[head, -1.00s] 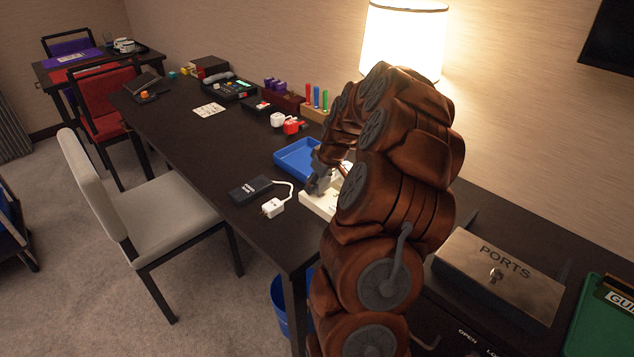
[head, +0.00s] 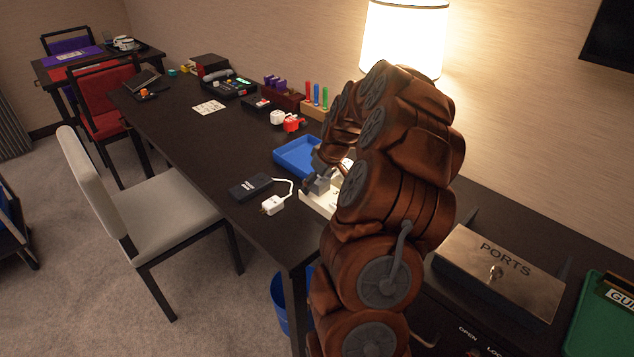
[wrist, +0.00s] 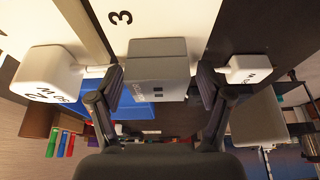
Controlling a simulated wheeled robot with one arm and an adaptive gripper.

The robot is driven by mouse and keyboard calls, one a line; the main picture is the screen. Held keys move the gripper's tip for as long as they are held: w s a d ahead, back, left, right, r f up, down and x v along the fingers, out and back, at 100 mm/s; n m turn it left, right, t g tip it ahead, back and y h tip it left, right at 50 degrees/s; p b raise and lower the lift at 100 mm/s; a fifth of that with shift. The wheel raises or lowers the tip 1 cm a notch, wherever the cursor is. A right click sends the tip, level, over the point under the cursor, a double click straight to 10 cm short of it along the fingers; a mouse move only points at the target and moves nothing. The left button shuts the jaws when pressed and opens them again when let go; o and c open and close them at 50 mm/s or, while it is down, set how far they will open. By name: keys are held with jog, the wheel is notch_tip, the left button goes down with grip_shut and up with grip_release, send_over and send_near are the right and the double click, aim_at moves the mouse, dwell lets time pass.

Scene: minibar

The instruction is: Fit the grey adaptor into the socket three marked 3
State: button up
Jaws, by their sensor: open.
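The grey adaptor (wrist: 157,72) is a box-shaped block, seen in the wrist view between the fingers of my gripper (wrist: 158,82). The fingers are open, one on each side of it. It sits at the white socket board (wrist: 180,18), just below the printed mark 3 (wrist: 121,17). The socket under it is hidden, so I cannot tell how deep it sits. In the head view the adaptor (head: 320,186) shows small beside my arm, over the white board (head: 316,203).
White plugs (wrist: 45,75) and (wrist: 248,69) flank the fingers in the wrist view. In the head view, a black box (head: 250,187) with a corded white plug (head: 272,205) lies left of the board. A blue tray (head: 290,158) is behind. A metal PORTS box (head: 500,270) stands right.

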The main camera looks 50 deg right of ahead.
jog(key=v, duration=1.2)
dwell(0.4)
jog(key=s+a+r+n+g+y+p, duration=0.1)
jog(key=s+a+r+p, duration=0.15)
jog(key=a, duration=0.95)
jog(key=s+a+r+n+g+p, duration=0.15)
jog(key=a+r, duration=0.25)
jog(key=a, duration=0.9)
jog(key=s+a+g+p, duration=0.1)
jog(key=s+a+p, duration=0.1)
jog(key=s+a, duration=0.2)
jog(key=s+a+m+g+p, duration=0.1)
jog(key=s+a, duration=0.3)
jog(key=s, duration=0.6)
jog(key=s+a+m+g+h+p, duration=0.1)
jog(key=s+a+p, duration=0.1)
jog(key=s+a, duration=0.2)
jog(key=s+r, duration=0.1)
jog(key=s, duration=0.2)
jog(key=shift+s+a+g+p, duration=0.2)
jog(key=shift+s+g+p, duration=0.1)
jog(key=shift+g+p, duration=0.1)
